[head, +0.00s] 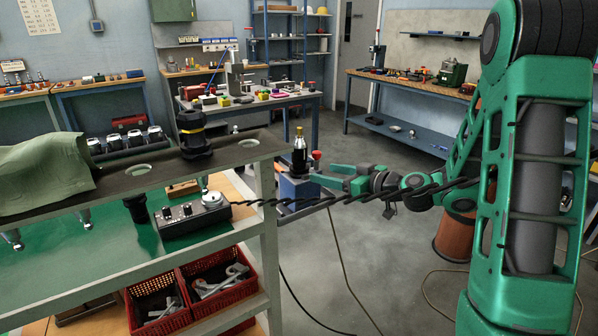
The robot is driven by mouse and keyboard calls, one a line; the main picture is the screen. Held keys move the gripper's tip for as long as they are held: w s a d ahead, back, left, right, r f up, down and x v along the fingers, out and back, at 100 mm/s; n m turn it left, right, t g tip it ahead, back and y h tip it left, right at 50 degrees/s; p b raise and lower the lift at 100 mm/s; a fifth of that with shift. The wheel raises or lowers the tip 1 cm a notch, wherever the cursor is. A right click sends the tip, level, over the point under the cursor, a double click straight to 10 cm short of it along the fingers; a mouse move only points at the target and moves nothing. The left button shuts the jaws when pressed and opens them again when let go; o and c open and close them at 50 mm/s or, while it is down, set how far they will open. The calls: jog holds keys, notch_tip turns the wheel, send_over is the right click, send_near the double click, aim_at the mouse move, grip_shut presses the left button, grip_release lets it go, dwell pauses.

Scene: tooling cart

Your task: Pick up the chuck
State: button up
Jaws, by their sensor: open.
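My gripper (318,178) is at the end of my green arm, to the right of the cart and well apart from the black holder. It points left and is empty. Its fingertips are small in the head view, and a dark bottle-shaped thing with a gold top (299,158) appears close to them; I cannot tell the depth between them.
A green cloth (45,172) covers the shelf's left part. Several silver-topped holders (125,140) stand in a row behind. A black control box (190,218) with a coiled cable sits on the lower green surface. Red crates (222,285) sit below. Empty holes (249,143) show in the shelf.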

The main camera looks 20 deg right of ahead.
aim_at(305, 165)
jog(key=x, duration=0.5)
jog(key=shift+w+r, duration=0.1)
jog(key=shift+w, duration=0.05)
jog(key=shift+r+x, duration=0.2)
jog(key=shift+x, duration=1.2)
jog(key=shift+r+x, duration=0.15)
jog(key=shift+x, duration=1.2)
jog(key=shift+w, duration=0.1)
jog(key=c, duration=1.2)
jog(key=shift+r, duration=0.15)
jog(key=shift+c, duration=0.4)
